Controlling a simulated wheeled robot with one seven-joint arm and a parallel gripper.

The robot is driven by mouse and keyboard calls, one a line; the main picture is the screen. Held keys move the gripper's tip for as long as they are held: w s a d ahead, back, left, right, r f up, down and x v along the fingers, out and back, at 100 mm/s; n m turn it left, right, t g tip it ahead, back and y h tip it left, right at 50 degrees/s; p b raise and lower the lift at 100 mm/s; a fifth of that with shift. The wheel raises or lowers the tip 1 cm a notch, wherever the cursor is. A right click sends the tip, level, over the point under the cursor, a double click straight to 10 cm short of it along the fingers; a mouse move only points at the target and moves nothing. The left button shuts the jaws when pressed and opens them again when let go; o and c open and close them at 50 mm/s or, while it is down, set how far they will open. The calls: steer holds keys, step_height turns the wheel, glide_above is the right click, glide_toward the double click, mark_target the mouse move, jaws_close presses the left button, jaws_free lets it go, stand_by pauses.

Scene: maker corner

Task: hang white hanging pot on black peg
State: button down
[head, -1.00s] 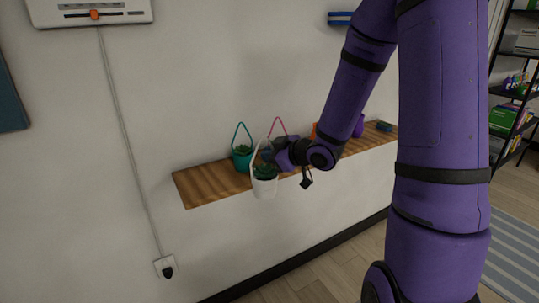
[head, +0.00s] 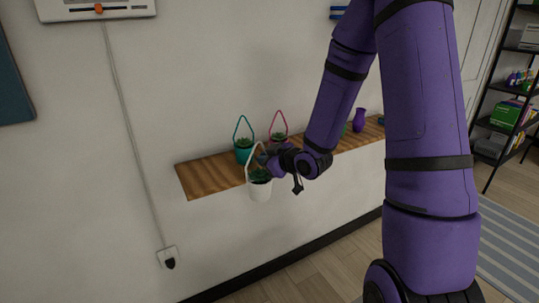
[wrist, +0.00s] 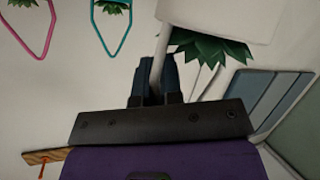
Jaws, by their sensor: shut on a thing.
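The white hanging pot (head: 260,190) holds a green plant and has a tall white handle. It hangs upright in front of the shelf's front edge, clear of the shelf in the head view. My gripper (head: 262,159) is shut on its handle, with the pot below the fingers. In the wrist view the dark fingertips (wrist: 157,75) close around the white handle, and part of the white pot (wrist: 225,15) shows at the top. I cannot see a black peg in either view.
A wooden shelf (head: 205,178) runs along the wall. On it stand a teal hanging pot (head: 243,155), a pink-handled pot (head: 279,138) and a purple vase (head: 360,121). A cable (head: 130,150) runs down the bare wall at left to a socket (head: 168,258).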

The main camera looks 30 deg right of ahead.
steer(key=w+a+f+m+h, duration=0.1)
steer(key=w+f, duration=0.1)
steer(key=f, duration=0.2)
steer(key=w+a+f+m+h, duration=0.1)
steer(key=w+f, duration=0.2)
steer(key=f, duration=0.1)
steer(key=w+a+f+m+h, duration=0.1)
steer(key=w+a+f+h, duration=0.1)
steer(key=f, duration=0.2)
steer(key=shift+w+f+t, duration=0.15)
steer(key=shift+f+t, duration=0.1)
steer(key=shift+t, duration=0.05)
steer(key=shift+d+r, duration=0.1)
steer(key=shift+d, duration=0.1)
